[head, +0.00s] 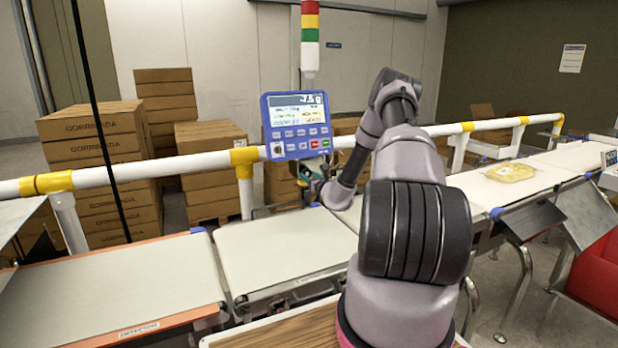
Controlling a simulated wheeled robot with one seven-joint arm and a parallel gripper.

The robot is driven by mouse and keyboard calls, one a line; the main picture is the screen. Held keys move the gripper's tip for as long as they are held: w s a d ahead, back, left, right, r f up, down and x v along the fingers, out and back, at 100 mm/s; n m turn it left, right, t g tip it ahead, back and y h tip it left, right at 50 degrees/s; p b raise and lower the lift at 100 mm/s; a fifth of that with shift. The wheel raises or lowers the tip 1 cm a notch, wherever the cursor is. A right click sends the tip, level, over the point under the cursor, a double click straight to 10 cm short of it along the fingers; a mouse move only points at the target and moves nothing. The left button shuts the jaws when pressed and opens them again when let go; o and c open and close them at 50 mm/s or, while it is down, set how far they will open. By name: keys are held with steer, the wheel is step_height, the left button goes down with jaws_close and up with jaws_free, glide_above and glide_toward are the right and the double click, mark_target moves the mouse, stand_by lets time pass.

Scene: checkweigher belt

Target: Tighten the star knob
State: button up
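My arm reaches away from me over the belt. My gripper (311,176) is at its far end, just below the blue display panel (297,126), by the white guard rail. The gripper is small and dark in this view and partly hidden by my own wrist. I cannot tell whether its fingers are open or shut. I cannot make out the star knob; it may be hidden behind my gripper or arm.
A white rail (140,172) with yellow joints runs behind the belts. The near belt section (110,290) and middle section (275,250) are empty. A yellowish pack (511,172) lies on the right belt. Stacked cartons (95,150) stand behind; a red bin (597,275) is at right.

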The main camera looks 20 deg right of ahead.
jaws_close()
steer(key=shift+m, duration=0.3)
steer(key=m, duration=1.9)
steer(key=shift+m, duration=0.3)
